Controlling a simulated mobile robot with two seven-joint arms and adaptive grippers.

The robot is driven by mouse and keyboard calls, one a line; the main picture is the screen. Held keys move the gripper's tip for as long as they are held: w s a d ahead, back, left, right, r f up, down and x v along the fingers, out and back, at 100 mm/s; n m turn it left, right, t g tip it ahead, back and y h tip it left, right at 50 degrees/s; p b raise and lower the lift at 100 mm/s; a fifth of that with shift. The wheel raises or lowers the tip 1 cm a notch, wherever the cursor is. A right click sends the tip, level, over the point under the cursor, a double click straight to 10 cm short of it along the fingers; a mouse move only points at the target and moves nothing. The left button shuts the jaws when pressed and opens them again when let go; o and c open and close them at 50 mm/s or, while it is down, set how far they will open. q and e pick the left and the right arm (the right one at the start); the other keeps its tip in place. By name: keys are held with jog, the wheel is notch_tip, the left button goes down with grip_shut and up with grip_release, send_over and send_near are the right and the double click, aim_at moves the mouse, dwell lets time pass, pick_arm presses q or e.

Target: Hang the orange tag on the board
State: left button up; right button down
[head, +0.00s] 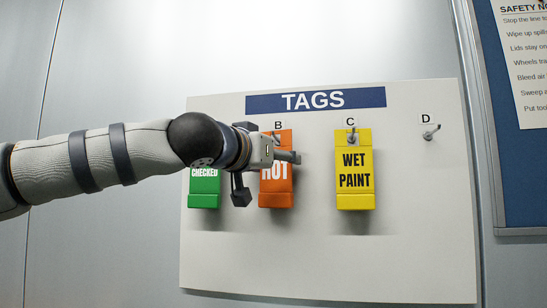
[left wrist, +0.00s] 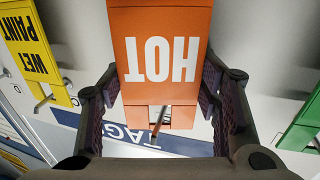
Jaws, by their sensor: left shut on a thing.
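The orange tag (head: 277,195), marked HOT, hangs upright in front of the board (head: 330,265) below the letter B. My left gripper (head: 289,157) is shut on it near its upper part, arm coming from the left. In the left wrist view the orange tag (left wrist: 160,60) appears upside down, with a finger at each side edge. A metal peg (left wrist: 158,120) shows at the slot in the tag's top end. I cannot tell for sure whether the peg passes through the slot or lies behind it. My right gripper is not in view.
A green tag (head: 204,185) hangs to the left, partly behind my arm. A yellow WET PAINT tag (head: 354,185) hangs on peg C, to the right. Peg D (head: 430,133) is bare. A blue notice board (head: 520,180) is at the far right.

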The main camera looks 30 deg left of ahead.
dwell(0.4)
pick_arm(q)
jog(key=o, duration=1.6)
jog(key=shift+o, duration=0.2)
